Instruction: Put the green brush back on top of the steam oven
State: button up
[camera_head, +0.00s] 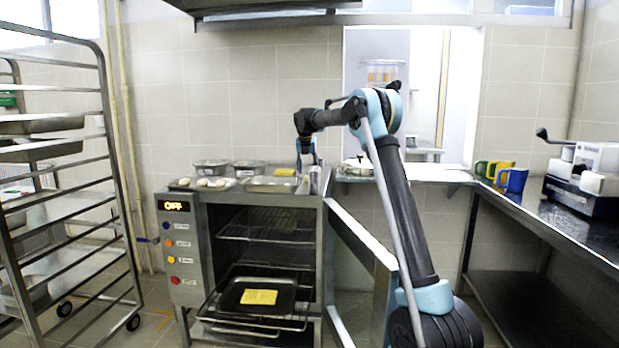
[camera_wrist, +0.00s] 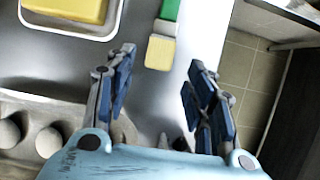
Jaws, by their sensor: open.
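The green brush (camera_wrist: 162,45) has a green handle and a pale yellow bristle end. In the wrist view it lies on bare steel near the right edge of the steam oven's top. My gripper (camera_wrist: 162,75) is open and empty. Its fingers point toward the brush, which lies just beyond the fingertips and in line with the gap, not held. In the head view my gripper (camera_head: 307,158) is low over the right end of the top of the steam oven (camera_head: 180,218); I cannot make out the brush there.
A tray with a yellow block (camera_wrist: 75,8) is left of the brush. Pans and a tray of pale round pieces (camera_head: 212,183) share the oven top. The oven door (camera_head: 362,240) hangs open on the right. A rack (camera_head: 62,200) stands left; mugs (camera_head: 512,180) sit on the right counter.

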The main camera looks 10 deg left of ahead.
jog(key=v, duration=0.7)
jog(key=shift+r, duration=0.35)
jog(key=shift+s, duration=0.15)
